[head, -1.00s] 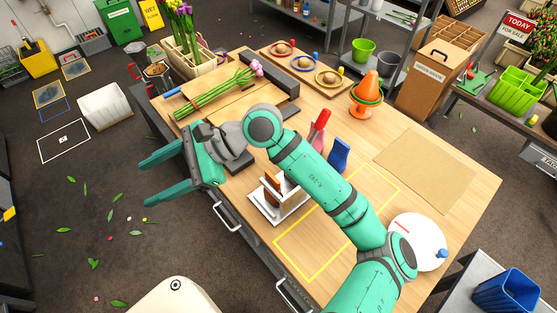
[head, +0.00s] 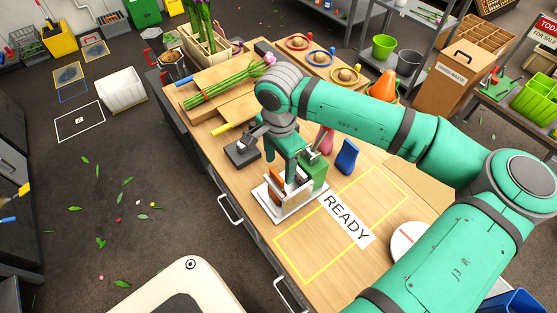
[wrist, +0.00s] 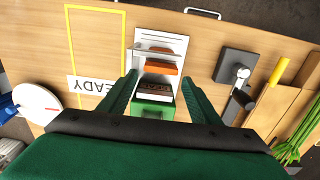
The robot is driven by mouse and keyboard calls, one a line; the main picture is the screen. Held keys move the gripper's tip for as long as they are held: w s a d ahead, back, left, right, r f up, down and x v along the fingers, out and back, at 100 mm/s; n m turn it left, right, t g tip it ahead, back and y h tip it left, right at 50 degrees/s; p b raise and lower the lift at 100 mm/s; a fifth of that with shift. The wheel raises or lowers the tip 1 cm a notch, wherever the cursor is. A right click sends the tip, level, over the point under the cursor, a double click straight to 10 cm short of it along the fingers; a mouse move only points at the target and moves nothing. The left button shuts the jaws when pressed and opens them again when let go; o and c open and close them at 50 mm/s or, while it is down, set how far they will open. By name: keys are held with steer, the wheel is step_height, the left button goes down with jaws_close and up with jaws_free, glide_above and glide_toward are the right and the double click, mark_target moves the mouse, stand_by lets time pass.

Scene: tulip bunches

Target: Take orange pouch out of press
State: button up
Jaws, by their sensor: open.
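The press stands near the table's front edge, with a white base (head: 270,212) and upright white plates. It also shows in the wrist view as a white base (wrist: 172,40) with a metal bar and a green block (wrist: 152,109). The orange pouch (head: 277,177) sits upright among the plates, partly hidden by my arm in the head view. In the wrist view the orange pouch (wrist: 160,68) lies between my fingertips, with a brown piece (wrist: 155,87) beside it. My gripper (wrist: 158,78) is open and points down over the press. I cannot tell whether either finger touches the pouch.
A READY label (head: 346,218) and yellow outline lie right of the press. A dark grey device (head: 241,152) stands to the left. The outlined area is mostly clear.

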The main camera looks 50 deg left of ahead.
mark_target(278, 183)
steer(key=f, duration=1)
steer(key=shift+s, duration=0.25)
steer(key=shift+r, duration=0.1)
steer(key=shift+c, duration=0.5)
steer(key=c, duration=0.6)
steer(key=shift+c, duration=0.2)
steer(key=shift+r, duration=0.2)
